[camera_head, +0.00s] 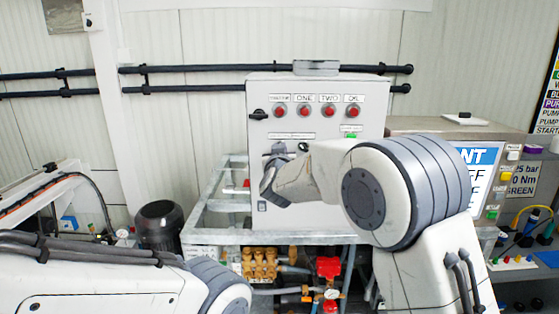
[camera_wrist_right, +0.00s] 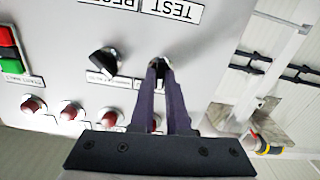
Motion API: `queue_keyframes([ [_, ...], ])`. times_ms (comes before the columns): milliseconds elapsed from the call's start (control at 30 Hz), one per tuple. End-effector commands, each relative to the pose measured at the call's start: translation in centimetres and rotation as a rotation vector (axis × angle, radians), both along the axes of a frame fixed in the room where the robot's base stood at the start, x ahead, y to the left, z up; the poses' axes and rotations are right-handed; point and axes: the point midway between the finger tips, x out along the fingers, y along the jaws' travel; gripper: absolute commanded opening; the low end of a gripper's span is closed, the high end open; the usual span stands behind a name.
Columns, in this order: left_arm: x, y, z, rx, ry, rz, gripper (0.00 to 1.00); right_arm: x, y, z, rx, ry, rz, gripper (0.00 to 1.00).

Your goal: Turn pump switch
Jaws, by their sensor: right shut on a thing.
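The grey control panel (camera_head: 375,100) stands upright at the centre of the head view. My right gripper (camera_head: 277,150) is in front of it, below the row of red lamps. In the right wrist view, where the panel looks upside down, my right gripper (camera_wrist_right: 159,72) has its dark fingers closed on a small rotary switch (camera_wrist_right: 157,62). The fingers hide most of this switch. A second black rotary switch (camera_wrist_right: 103,61) sits beside it, apart from the fingers; it also shows in the head view (camera_head: 303,147). My left arm is at the lower left; its gripper is out of view.
Red lamps (camera_head: 304,111) line the panel's upper part, with a black handle (camera_head: 258,114) at its left edge. Brass fittings (camera_head: 260,262) and a red valve part (camera_head: 328,268) lie below the panel. A black motor (camera_head: 160,225) stands left of the metal frame (camera_head: 205,215).

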Motion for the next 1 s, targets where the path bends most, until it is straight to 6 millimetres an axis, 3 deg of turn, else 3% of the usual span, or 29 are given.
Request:
queue_keyframes([
  [33,0.0,0.0,-1.1,0.000,0.000,-0.001,0.50,0.0,0.0,-0.5,0.046,-0.002,0.000,0.00],
  [500,0.0,0.0,-5.1,0.000,0.000,-0.003,0.50,0.0,-0.2,-0.4,0.489,-0.001,0.000,0.00],
  [1000,0.0,0.0,-7.4,0.000,0.000,-0.003,0.50,0.0,-0.3,-0.3,0.816,0.001,0.000,0.00],
])
